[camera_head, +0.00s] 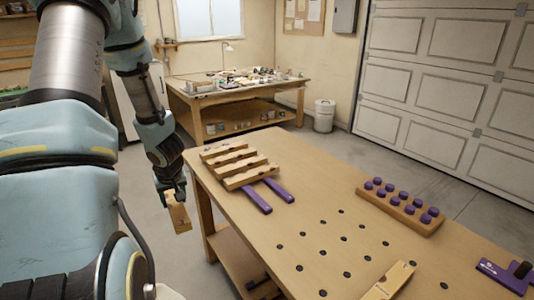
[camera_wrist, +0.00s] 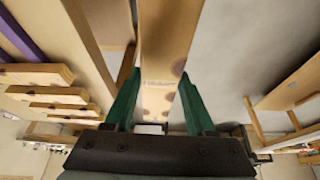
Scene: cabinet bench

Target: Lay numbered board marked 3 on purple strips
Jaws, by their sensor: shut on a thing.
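My gripper (camera_head: 173,190) is beyond the left edge of the bench and shut on a light wooden board (camera_head: 180,217), which hangs down from it. In the wrist view the board (camera_wrist: 168,35) runs between the two green fingers of my gripper (camera_wrist: 160,98). It has dark round spots and small markings; I cannot read a number. Two purple strips (camera_head: 256,201) lie on the bench, their near ends bare. Several wooden boards (camera_head: 240,169) lie side by side across their far part. In the wrist view a purple strip (camera_wrist: 20,38) shows at upper left.
A wooden block with purple knobs (camera_head: 400,207) stands on the bench (camera_head: 310,200) at right. Another wooden piece (camera_head: 388,282) lies at the near edge. A purple fixture with a dark knob (camera_head: 506,275) is at far right. Dark holes dot the bare middle.

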